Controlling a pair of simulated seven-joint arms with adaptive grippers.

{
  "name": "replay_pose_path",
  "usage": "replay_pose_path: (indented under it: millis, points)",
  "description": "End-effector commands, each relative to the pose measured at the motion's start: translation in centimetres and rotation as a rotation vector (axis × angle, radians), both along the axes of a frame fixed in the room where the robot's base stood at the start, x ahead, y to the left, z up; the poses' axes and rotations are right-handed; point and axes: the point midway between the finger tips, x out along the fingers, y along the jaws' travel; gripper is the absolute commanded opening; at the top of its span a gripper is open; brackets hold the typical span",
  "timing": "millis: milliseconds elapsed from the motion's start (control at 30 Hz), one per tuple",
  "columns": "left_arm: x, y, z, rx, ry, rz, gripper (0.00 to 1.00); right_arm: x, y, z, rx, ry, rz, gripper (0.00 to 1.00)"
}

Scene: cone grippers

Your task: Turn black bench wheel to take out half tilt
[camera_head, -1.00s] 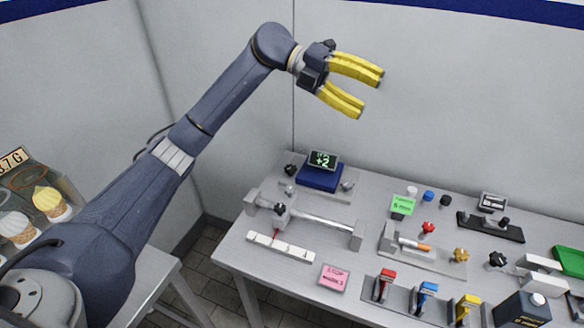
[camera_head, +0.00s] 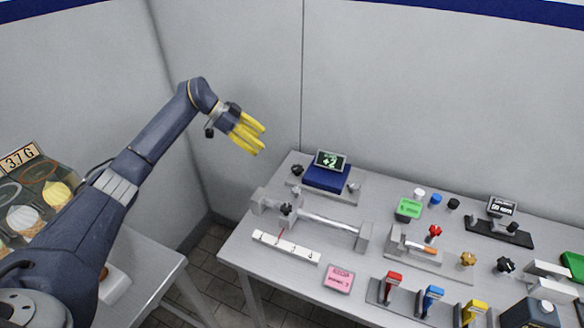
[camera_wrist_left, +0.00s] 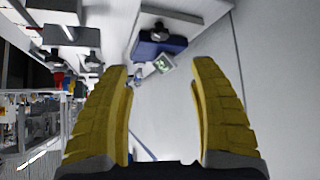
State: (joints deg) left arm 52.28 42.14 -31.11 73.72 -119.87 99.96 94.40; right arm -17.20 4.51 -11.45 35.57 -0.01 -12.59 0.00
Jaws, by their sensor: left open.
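A blue block (camera_head: 326,179) with a small screen (camera_head: 331,160) reading "+2" sits on a grey plate at the table's back left corner. A black wheel (camera_head: 297,170) stands at its left end and a grey knob (camera_head: 353,188) at its right. My left gripper (camera_head: 260,141) is open and empty in the air, left of and above this device, touching nothing. In the left wrist view the blue block (camera_wrist_left: 160,45), its screen (camera_wrist_left: 163,65) and a dark knob (camera_wrist_left: 158,31) show beyond the open yellow fingers. My right gripper is not in view.
A grey rail fixture (camera_head: 330,222) with a black knob (camera_head: 286,209) stands in front of the device. Another black knob (camera_head: 505,265) is at the right. Coloured clamps (camera_head: 432,297) and a pink note (camera_head: 339,279) are nearer. Walls stand behind.

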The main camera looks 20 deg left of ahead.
Motion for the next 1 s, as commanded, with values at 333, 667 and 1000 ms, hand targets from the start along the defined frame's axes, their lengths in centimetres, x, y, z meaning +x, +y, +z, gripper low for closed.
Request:
replay_pose_path:
  millis: [333,667,1000]
  points:
    - [1.1,-3.4,-3.6,-0.003,0.004,-0.001,0.61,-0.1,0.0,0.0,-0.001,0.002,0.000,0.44]
    - [2.6,-7.4,-7.9,-0.002,0.003,0.001,0.61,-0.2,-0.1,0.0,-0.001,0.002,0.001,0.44]
    - [3.8,-10.3,-11.0,-0.001,0.001,0.001,0.61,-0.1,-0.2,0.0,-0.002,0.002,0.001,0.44]
